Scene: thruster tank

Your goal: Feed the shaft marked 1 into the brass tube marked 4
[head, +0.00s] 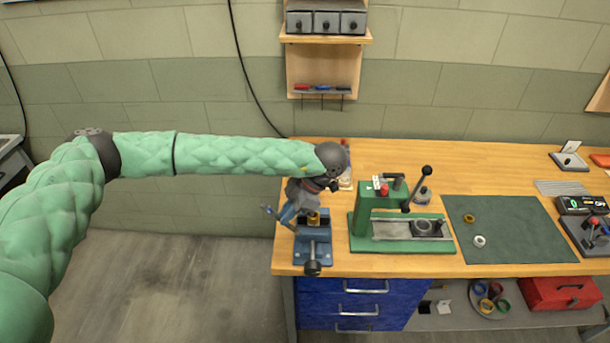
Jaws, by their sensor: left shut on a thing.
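My left gripper (289,213) is just left of and slightly above the blue vise, at the bench's left end. It is shut on a thin bluish-grey rod (270,212) that sticks out to the lower left and looks like the shaft; its mark is too small to read. A short brass tube (314,217) shows at the top of the blue vise (314,243), close to the right of the gripper. Its mark cannot be read either. The rod and the tube look apart, though the wrist hides part of this spot. My right gripper is not in view.
A green lever press (375,216) stands right of the vise. A dark green mat (510,235) holds a brass ring (469,218) and a white ring (480,241). Small items lie behind my wrist. The floor left of the wooden bench (450,165) is clear.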

